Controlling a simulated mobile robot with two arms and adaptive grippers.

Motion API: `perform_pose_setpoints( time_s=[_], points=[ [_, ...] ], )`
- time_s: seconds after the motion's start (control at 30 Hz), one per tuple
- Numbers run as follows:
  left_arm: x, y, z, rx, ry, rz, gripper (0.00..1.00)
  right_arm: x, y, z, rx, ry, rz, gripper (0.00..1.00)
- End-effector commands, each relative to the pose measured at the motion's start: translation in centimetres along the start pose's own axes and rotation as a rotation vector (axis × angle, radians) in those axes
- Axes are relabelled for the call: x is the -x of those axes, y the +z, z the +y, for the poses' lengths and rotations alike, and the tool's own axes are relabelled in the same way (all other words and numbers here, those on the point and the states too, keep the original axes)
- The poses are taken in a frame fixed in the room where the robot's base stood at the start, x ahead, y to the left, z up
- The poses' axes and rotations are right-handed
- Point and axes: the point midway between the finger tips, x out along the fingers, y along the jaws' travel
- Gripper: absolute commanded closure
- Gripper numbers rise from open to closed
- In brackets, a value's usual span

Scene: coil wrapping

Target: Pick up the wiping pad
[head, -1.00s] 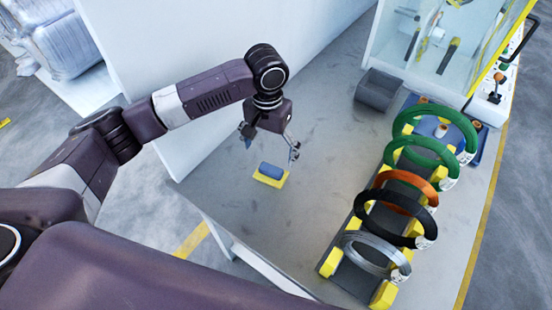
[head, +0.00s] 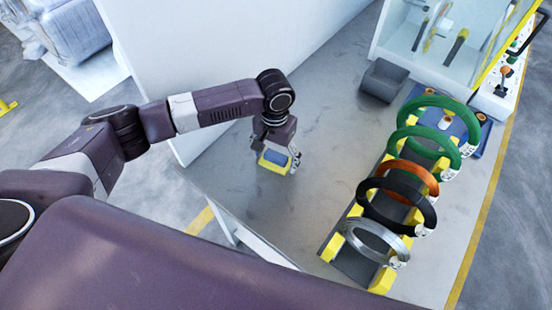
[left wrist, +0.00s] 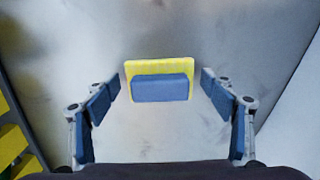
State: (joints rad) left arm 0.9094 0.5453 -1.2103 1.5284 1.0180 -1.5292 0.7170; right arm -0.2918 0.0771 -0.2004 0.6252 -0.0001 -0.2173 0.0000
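The wiping pad (head: 277,160) is a yellow pad with a blue block on top. It lies on the grey table, and in the left wrist view it shows (left wrist: 160,86) between and a little beyond my fingers. My left gripper (head: 277,158) is right over the pad in the head view, and its fingers stand on either side of it. In the left wrist view the left gripper (left wrist: 160,92) is open, with a gap visible between each blue fingertip and the pad. My right gripper is not in view.
A rack with yellow blocks (head: 333,247) holds several coils, green, orange, black and silver, at the right. A white wall (head: 210,70) is behind my left arm. Table around the pad is clear.

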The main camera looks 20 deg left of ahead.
Motion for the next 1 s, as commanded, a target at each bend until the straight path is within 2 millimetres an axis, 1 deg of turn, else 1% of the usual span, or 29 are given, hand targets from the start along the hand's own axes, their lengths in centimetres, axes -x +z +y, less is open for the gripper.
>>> perform_pose_setpoints(
  time_s=[0.03,0.2,0.3,0.53,0.67,0.77,0.87,0.97,1.0],
  points=[
    [0.0,0.0,0.0,0.000,0.000,0.000,0.32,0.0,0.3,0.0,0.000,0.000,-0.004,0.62],
    [0.1,0.0,0.0,0.000,0.000,0.000,0.51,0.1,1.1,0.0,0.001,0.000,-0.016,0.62],
    [0.1,0.0,0.0,0.000,0.000,0.001,0.60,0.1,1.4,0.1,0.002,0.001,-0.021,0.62],
    [0.1,-0.1,0.0,0.000,0.000,0.001,0.60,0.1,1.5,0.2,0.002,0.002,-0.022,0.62],
    [0.7,-0.1,0.0,0.000,0.001,0.002,0.60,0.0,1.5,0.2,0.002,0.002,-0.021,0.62],
    [1.7,-0.1,0.0,0.001,0.002,0.003,0.60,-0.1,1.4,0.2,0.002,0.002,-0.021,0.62],
    [3.4,-0.1,0.0,0.001,0.001,0.005,0.60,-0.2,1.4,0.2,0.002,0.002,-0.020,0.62],
    [5.9,-0.2,0.0,-0.001,0.002,0.007,0.60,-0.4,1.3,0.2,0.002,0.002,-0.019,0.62],
    [7.1,-0.2,0.0,-0.001,0.001,0.007,0.60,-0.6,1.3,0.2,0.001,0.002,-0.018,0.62]
  ],
)
